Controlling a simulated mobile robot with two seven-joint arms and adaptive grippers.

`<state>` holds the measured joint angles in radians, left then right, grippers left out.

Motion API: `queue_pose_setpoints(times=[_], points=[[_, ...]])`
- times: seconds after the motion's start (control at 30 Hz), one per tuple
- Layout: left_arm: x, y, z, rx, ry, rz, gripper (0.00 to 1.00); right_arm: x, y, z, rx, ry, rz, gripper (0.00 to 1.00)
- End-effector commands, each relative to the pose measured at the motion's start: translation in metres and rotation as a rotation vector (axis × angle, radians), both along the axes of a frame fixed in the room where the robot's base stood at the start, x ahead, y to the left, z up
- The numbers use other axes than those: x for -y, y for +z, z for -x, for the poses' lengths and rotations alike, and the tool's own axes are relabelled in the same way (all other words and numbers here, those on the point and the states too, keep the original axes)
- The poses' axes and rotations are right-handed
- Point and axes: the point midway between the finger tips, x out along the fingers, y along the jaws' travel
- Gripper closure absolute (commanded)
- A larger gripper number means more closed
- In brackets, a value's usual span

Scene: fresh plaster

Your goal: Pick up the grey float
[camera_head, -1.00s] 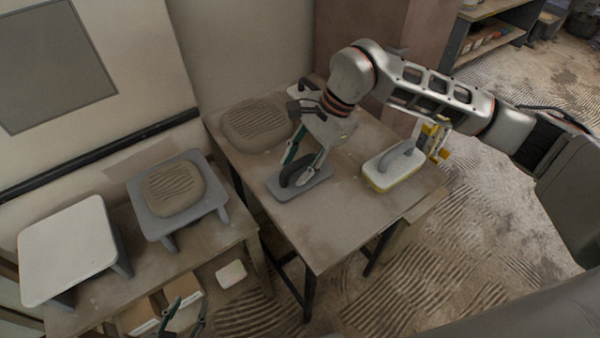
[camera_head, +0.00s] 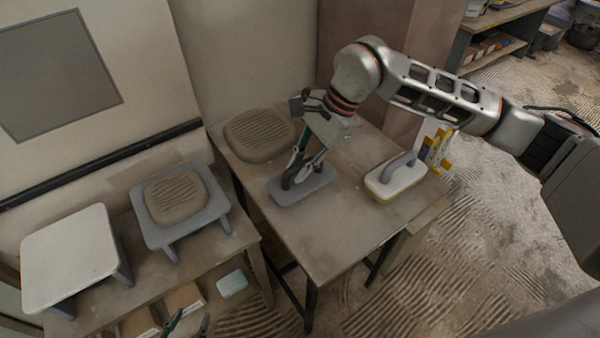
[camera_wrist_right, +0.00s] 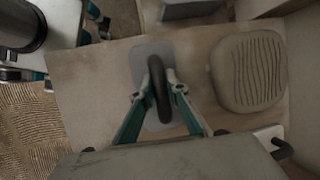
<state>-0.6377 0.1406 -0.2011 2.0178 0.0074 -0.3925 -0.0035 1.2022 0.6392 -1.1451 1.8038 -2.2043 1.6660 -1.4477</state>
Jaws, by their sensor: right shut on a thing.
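The grey float (camera_head: 315,187) lies flat on the table, a grey plate with a dark curved handle. My right gripper (camera_head: 303,176) comes down on it from above and is shut on the handle. In the right wrist view the float's plate (camera_wrist_right: 148,52) lies beneath, and the fingers of my right gripper (camera_wrist_right: 162,92) press the dark handle from both sides. The plate appears to rest on the table. My left gripper (camera_head: 188,322) shows only at the bottom edge, its fingers apart and empty, partly cut off.
A second float (camera_head: 396,181), pale with a yellow edge and grey handle, lies right of the grey one on the table (camera_head: 330,245). A ridged plaster mound (camera_head: 260,135) sits behind. A lower bench at left bears a white stand (camera_head: 68,258) and a grey stand (camera_head: 215,210) with plaster.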

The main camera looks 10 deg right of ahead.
Motion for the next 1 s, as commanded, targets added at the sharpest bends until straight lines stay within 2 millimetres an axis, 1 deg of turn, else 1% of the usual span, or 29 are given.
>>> queue_pose_setpoints(times=[0.03,0.17,0.3,0.4,0.5,0.6,0.7,0.83,1.0], points=[[0.0,0.003,-0.001,0.004,0.001,0.002,0.6,0.0,0.014,-0.002,0.007,0.0,0.0,1.0],[0.0,0.006,-0.004,0.009,0.002,0.003,0.6,0.0,0.048,-0.002,0.009,0.0,-0.001,1.0],[0.0,0.01,-0.006,0.014,0.003,0.006,0.6,0.0,0.088,-0.002,0.011,-0.001,0.0,1.0],[0.001,0.012,-0.008,0.017,0.003,0.008,0.6,0.0,0.114,-0.002,0.009,-0.001,-0.001,1.0],[0.001,0.013,-0.009,0.018,0.003,0.009,0.6,0.0,0.136,-0.002,0.007,-0.001,0.0,1.0],[0.001,0.014,-0.008,0.017,0.003,0.011,0.6,0.0,0.152,-0.001,0.004,-0.001,0.0,1.0],[0.002,0.014,-0.008,0.017,0.003,0.012,0.6,0.0,0.163,-0.001,0.003,0.0,0.0,1.0],[0.002,0.013,-0.007,0.013,0.003,0.012,0.6,0.0,0.171,-0.001,0.002,-0.001,0.0,1.0],[0.002,0.011,-0.004,0.007,0.003,0.012,0.6,0.0,0.174,0.0,0.0,-0.001,0.0,1.0]])
